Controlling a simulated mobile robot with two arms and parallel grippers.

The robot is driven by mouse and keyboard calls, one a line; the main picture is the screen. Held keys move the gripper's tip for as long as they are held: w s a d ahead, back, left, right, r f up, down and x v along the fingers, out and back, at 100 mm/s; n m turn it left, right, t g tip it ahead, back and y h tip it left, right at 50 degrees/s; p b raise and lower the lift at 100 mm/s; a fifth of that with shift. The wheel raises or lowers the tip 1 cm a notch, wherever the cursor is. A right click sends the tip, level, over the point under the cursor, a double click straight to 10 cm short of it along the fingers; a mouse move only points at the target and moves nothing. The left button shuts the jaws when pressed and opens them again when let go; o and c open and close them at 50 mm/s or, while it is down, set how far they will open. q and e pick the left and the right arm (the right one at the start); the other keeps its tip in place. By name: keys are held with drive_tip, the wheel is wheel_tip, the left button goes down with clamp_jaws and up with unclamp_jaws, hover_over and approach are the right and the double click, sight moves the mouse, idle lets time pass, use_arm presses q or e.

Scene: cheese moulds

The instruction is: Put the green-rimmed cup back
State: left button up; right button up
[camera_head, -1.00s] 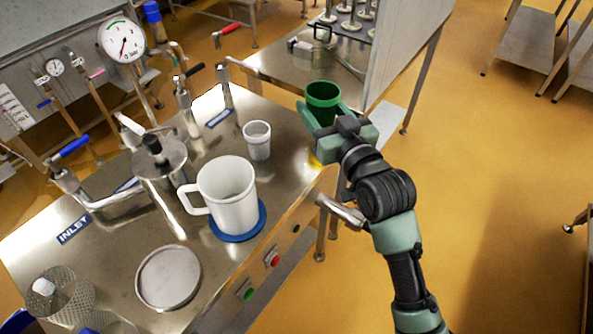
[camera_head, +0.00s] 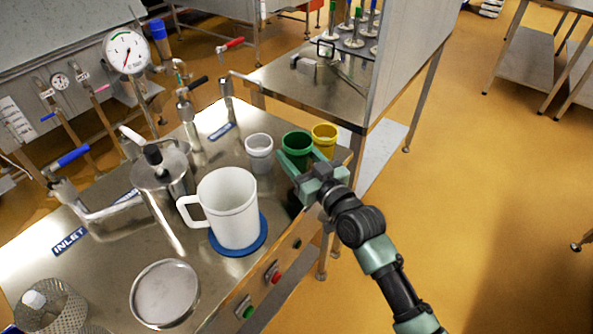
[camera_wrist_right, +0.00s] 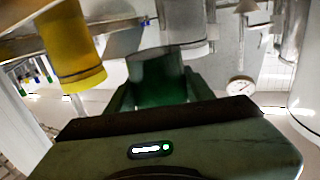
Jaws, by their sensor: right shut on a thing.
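The green-rimmed cup (camera_head: 297,143) is upright in my right gripper (camera_head: 301,168), whose fingers are shut around its sides. It is between the white-rimmed cup (camera_head: 259,153) on its left and the yellow-rimmed cup (camera_head: 324,138) on its right, near the right end of the steel table. The fingers hide its base, so I cannot tell if it touches the table. In the right wrist view the green cup (camera_wrist_right: 158,80) is between the fingers, with the yellow cup (camera_wrist_right: 76,48) close by at left. My left gripper is not in view.
A large white jug (camera_head: 230,205) stands on a blue round mat (camera_head: 240,248) in front of the cups. A lidded steel vessel (camera_head: 163,172) and valve pipes are at left. A round metal disc (camera_head: 165,292) lies in front. A vertical panel (camera_head: 405,60) rises behind at right.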

drive_tip(key=shift+f+b, duration=0.35)
drive_tip(key=shift+f, duration=2.2)
drive_tip(key=shift+f, duration=0.2)
drive_tip(key=o, duration=1.5)
drive_tip(key=shift+r, duration=0.15)
drive_tip(key=shift+s+r, duration=0.1)
drive_tip(key=v, duration=1.2)
drive_tip(key=shift+a, duration=0.1)
